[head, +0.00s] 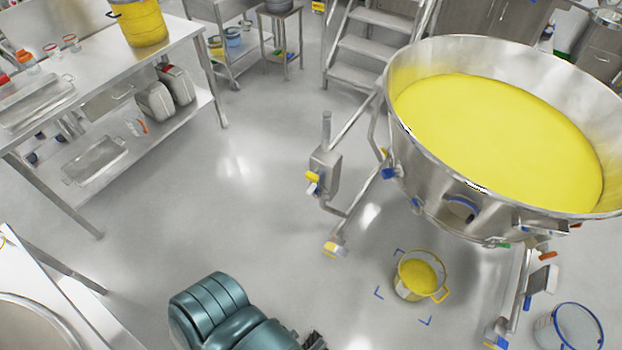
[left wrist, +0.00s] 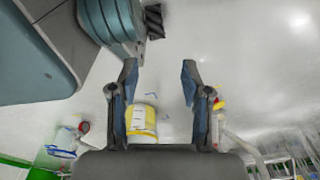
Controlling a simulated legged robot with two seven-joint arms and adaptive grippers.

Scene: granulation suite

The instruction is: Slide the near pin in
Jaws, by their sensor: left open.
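No part can be surely told as the near pin. The large steel bowl (head: 450,205), full of yellow material, stands at the right on a wheeled steel frame (head: 348,205). Small coloured fittings sit around it: a blue one (head: 389,174) on its left side, an orange one (head: 547,255) at its near right, and a yellow one (head: 312,176) on the frame's post. My left gripper (left wrist: 159,68) is open in the left wrist view, with nothing between its fingers. In the head view only my left arm shows clearly, at the bottom. My right gripper is not in view.
A yellow bucket (head: 417,276) stands on the floor inside blue corner marks, below the bowl. A clear blue-rimmed container (head: 568,328) stands at the lower right. A steel table (head: 95,85) with a lower shelf is at the left. Steps (head: 368,48) stand behind. The middle floor is clear.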

